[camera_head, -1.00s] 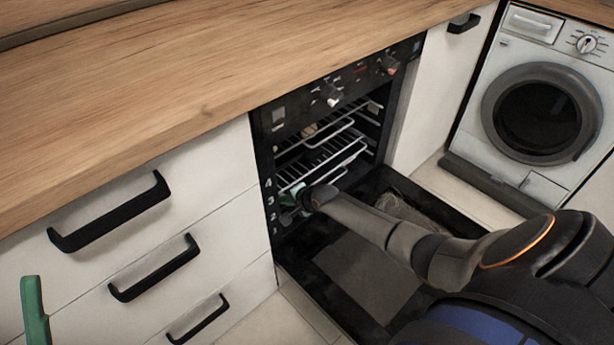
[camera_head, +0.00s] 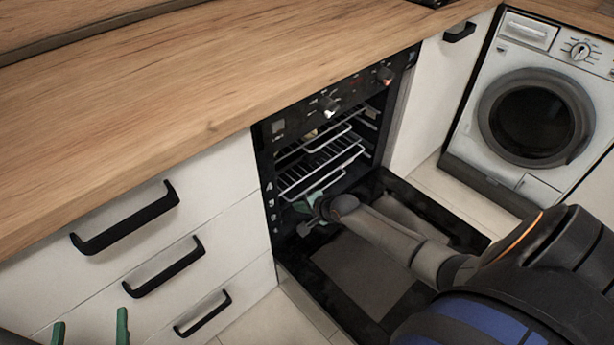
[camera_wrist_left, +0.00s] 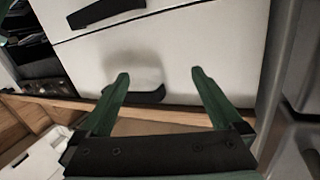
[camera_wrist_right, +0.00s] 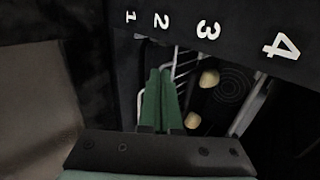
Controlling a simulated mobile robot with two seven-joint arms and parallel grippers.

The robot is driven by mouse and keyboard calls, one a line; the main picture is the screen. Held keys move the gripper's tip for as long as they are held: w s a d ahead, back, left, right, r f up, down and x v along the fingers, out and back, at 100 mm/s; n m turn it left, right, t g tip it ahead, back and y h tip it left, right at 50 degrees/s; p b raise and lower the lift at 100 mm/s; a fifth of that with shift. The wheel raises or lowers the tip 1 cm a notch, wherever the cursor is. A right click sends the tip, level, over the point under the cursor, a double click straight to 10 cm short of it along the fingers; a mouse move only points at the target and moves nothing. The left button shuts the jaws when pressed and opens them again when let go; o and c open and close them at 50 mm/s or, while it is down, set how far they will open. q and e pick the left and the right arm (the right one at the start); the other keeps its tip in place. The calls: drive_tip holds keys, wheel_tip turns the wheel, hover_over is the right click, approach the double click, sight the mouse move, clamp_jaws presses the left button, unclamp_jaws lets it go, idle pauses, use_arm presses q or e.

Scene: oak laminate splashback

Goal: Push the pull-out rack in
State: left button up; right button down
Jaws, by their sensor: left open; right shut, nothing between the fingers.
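The oven (camera_head: 282,128) is open, with its dark door (camera_head: 365,275) folded down. Wire racks show inside it: a lower rack (camera_head: 322,166) reaches near the opening, and another sits above it. My right gripper (camera_head: 310,202) is at the oven's mouth, just below the lower rack's front edge, its arm crossing over the door. In the right wrist view its green fingers (camera_wrist_right: 160,72) are together and empty, with rack wires beyond; contact cannot be told. My left gripper (camera_head: 90,326) is open and empty at the lower left, also seen in the left wrist view (camera_wrist_left: 160,85) before a white front.
White drawers with black handles (camera_head: 125,218) stand left of the oven. A wooden worktop (camera_head: 200,95) runs above. A washing machine (camera_head: 535,120) stands at the right. Level numbers mark the oven's left front edge (camera_wrist_right: 208,29).

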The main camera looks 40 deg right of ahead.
use_arm(q)
drive_tip(key=s+f+g+p, duration=0.1)
drive_tip(key=s+f+g, duration=0.1)
drive_tip(key=f, duration=0.4)
drive_tip(key=s+f+n+g+y+p, duration=0.1)
drive_tip(key=s+f+g, duration=0.1)
drive_tip(key=f, duration=0.4)
drive_tip(key=shift+s+n+g, duration=0.3)
drive_tip(key=shift+s+g, duration=0.1)
drive_tip(key=shift+g, duration=0.4)
use_arm(e)
drive_tip(key=shift+v, duration=2)
